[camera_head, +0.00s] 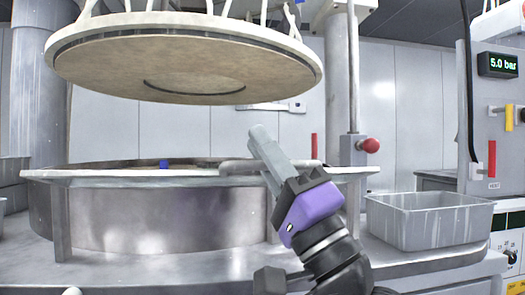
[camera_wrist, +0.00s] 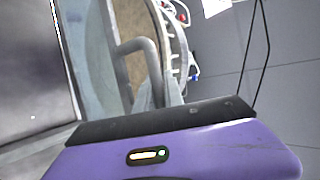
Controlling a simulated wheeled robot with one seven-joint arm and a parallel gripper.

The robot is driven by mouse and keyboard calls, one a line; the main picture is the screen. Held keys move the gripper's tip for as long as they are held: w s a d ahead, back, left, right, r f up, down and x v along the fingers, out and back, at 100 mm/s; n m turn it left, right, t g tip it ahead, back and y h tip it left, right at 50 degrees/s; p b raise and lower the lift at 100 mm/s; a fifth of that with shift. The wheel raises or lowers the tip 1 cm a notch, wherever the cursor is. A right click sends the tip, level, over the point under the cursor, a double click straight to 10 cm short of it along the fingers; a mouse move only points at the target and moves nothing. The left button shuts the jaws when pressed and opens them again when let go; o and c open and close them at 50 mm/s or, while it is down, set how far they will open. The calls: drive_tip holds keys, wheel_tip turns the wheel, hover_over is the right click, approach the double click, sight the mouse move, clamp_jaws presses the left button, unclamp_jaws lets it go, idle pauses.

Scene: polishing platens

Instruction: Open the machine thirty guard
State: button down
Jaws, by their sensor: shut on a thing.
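The machine has a round lower basin (camera_head: 160,215) with a metal rim. A grey bar handle (camera_head: 235,167) lies across the rim at the right front; in the wrist view it is a bent bar (camera_wrist: 137,46) beside a pale, see-through-looking panel (camera_wrist: 92,50), which appears to be the guard. My gripper (camera_head: 262,143) has a purple body and reaches up from the lower right. Its grey fingers are shut on the handle, crossing it at rim height. The fingers (camera_wrist: 160,92) hide part of the grip in the wrist view. I cannot read a number thirty on the machine.
A large round upper platen (camera_head: 180,60) hangs above the basin. A column with a red knob (camera_head: 370,145) stands at the right. A grey metal bin (camera_head: 430,220) sits on the right ledge, near a panel reading 5.0 bar (camera_head: 497,64).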

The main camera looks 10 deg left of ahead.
drive_tip(key=shift+s+d+r, duration=0.1)
drive_tip(key=shift+s+r, duration=0.15)
drive_tip(key=shift+r, duration=0.1)
drive_tip(key=c, duration=1.5)
unclamp_jaws()
drive_tip(key=shift+o, duration=0.2)
drive_tip(key=shift+f, duration=0.1)
drive_tip(key=b+v, duration=0.1)
drive_tip(key=v, duration=0.6)
drive_tip(key=shift+s+d+f, duration=0.2)
drive_tip(key=shift+f, duration=0.1)
drive_tip(key=shift+f+b, duration=0.1)
drive_tip(key=shift+b, duration=0.2)
